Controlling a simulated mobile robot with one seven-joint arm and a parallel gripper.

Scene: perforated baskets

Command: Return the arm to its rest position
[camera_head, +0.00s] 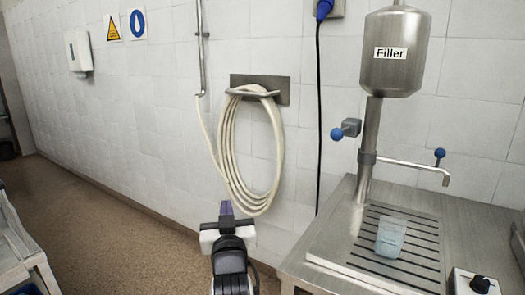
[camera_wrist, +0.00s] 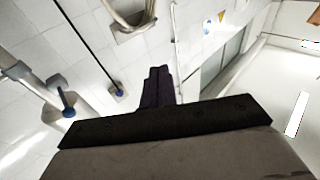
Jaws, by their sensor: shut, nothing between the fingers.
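My gripper (camera_head: 226,209) shows at the bottom middle of the head view, at the end of my dark arm. Its purple fingers point up and away, in front of the white wall and just below the coiled hose. In the wrist view my gripper (camera_wrist: 157,72) shows as dark fingers close together, shut with nothing between them. The fingers stand in open air with no object touching them that I can see. The wrist view is tilted and shows wall, hose and ceiling lights beyond the fingers.
A steel counter (camera_head: 325,245) stands at the right with a filler machine (camera_head: 392,52) above a slotted drain. A translucent cup (camera_head: 390,237) with bluish contents stands on the drain. A cream hose (camera_head: 230,160) hangs on the wall. The brown floor (camera_head: 110,235) at left is clear.

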